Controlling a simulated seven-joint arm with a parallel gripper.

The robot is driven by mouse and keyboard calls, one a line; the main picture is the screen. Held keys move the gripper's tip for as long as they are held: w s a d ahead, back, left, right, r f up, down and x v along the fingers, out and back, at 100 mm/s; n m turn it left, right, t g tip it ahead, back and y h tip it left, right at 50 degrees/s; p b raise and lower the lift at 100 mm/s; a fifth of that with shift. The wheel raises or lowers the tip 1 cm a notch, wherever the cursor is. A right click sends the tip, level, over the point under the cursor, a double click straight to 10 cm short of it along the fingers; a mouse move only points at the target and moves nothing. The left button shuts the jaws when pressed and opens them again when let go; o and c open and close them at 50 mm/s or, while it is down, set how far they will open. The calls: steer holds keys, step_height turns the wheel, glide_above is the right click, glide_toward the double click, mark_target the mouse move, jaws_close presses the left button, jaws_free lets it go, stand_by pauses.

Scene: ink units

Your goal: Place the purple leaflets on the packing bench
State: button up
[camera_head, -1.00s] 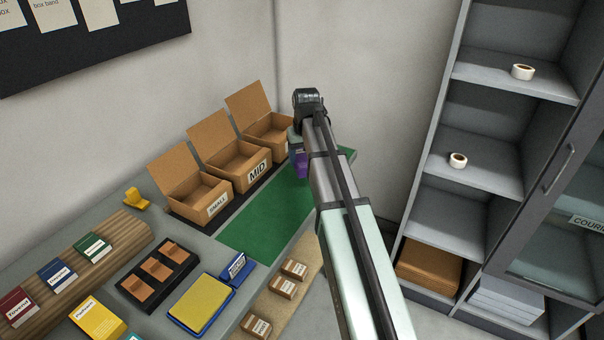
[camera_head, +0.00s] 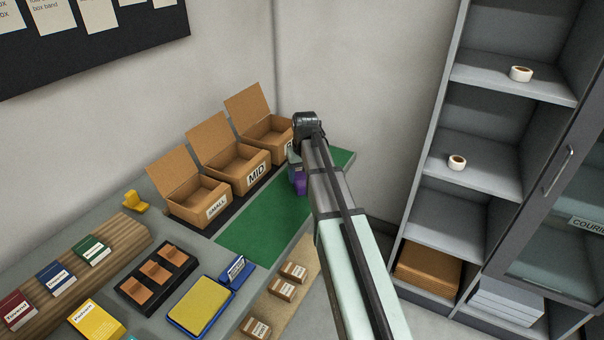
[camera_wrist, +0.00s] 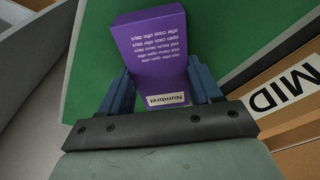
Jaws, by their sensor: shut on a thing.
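The purple leaflets (camera_wrist: 155,60) are a block with white print and a label reading "Numbret". My gripper (camera_wrist: 155,92) is shut on them, one blue finger on each side, in the wrist view. In the head view the purple leaflets (camera_head: 299,184) show partly beside my arm, over the far part of the green mat on the packing bench (camera_head: 262,232). My gripper (camera_head: 297,170) is mostly hidden there by my arm. Whether the leaflets touch the mat I cannot tell.
Open cardboard boxes, SMALL (camera_head: 200,198), MID (camera_head: 240,168) and a larger one (camera_head: 262,130), stand along the mat's left side. A yellow pad (camera_head: 200,305) and a black tray (camera_head: 157,275) lie nearer. Grey shelves (camera_head: 475,175) stand to the right. The mat's near part is clear.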

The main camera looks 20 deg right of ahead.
mark_target(304, 180)
steer(key=o, duration=1.1)
steer(key=shift+o, duration=0.2)
steer(key=shift+r, duration=0.15)
step_height(304, 180, up, 12)
steer(key=s, duration=0.1)
steer(key=shift+s, duration=0.4)
